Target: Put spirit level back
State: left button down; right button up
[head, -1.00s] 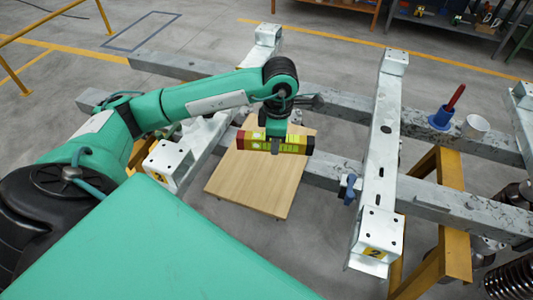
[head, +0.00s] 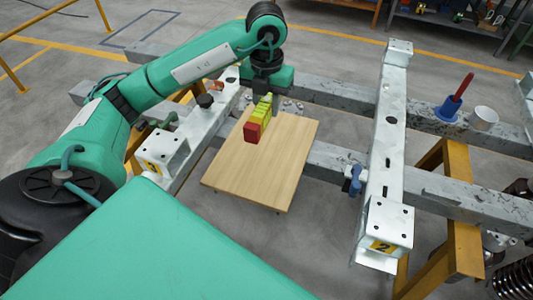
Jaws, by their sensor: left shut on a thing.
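The spirit level (head: 256,121) is yellow-green with a red end facing me. It is held over the wooden board (head: 255,178), its length pointing away from me. I cannot tell whether it touches the board. My left gripper (head: 264,96) is above the level's far part and shut on it; the fingers are mostly hidden by the wrist and the level. My right gripper is not in view.
White steel brackets stand left (head: 168,150) and right (head: 384,150) of the board, on grey beams. A blue holder (head: 448,108) with a red-handled tool and a white cup (head: 483,118) stand on the right beam. The board's front is bare.

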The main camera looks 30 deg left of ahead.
pick_arm(q)
send_over(266, 160)
notch_tip(266, 160, down, 13)
jog(key=shift+r, duration=0.15)
jog(key=shift+f, duration=2.65)
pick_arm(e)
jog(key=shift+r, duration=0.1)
pick_arm(q)
jog(key=shift+f, duration=0.1)
jog(key=c, duration=1.1)
grip_release()
jog(key=shift+w+r, duration=0.1)
jog(key=shift+r, duration=0.35)
notch_tip(266, 160, up, 3)
jog(key=shift+r, duration=0.15)
notch_tip(266, 160, up, 8)
jog(key=shift+r, duration=0.1)
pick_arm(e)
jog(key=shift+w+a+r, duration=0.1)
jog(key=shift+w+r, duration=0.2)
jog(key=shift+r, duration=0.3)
